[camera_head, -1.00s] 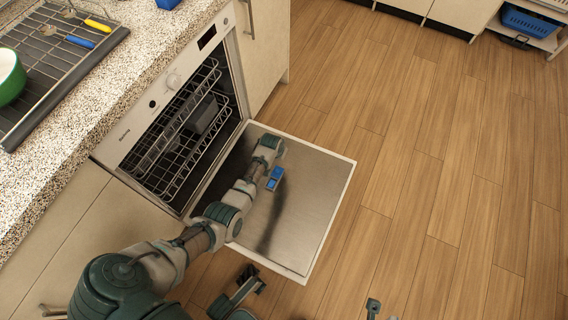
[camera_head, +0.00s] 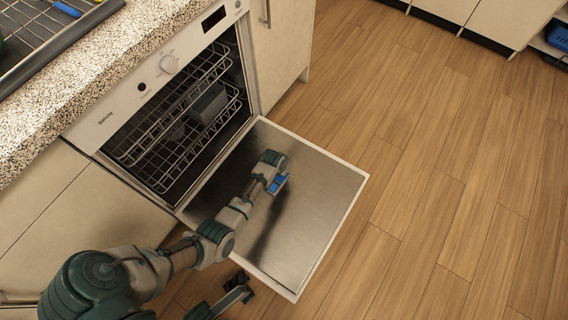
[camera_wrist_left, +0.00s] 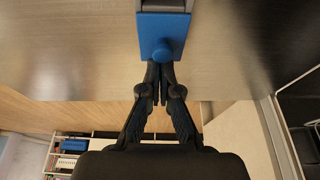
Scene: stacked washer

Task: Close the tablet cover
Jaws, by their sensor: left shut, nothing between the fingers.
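The blue tablet cover (camera_head: 279,183) is a small piece on the inner face of the lowered dishwasher door (camera_head: 318,207). In the left wrist view the cover (camera_wrist_left: 163,35) is a blue panel with a rounded mark near its lower edge and a grey part above it. My left gripper (camera_wrist_left: 159,72) is shut and empty, with its fingertips at the panel's lower edge; I cannot tell whether they touch it. In the head view my left arm reaches over the door and its fingers are hard to make out.
A speckled counter (camera_head: 130,45) runs above at the left. The wooden floor (camera_head: 430,190) to the right of the door is clear.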

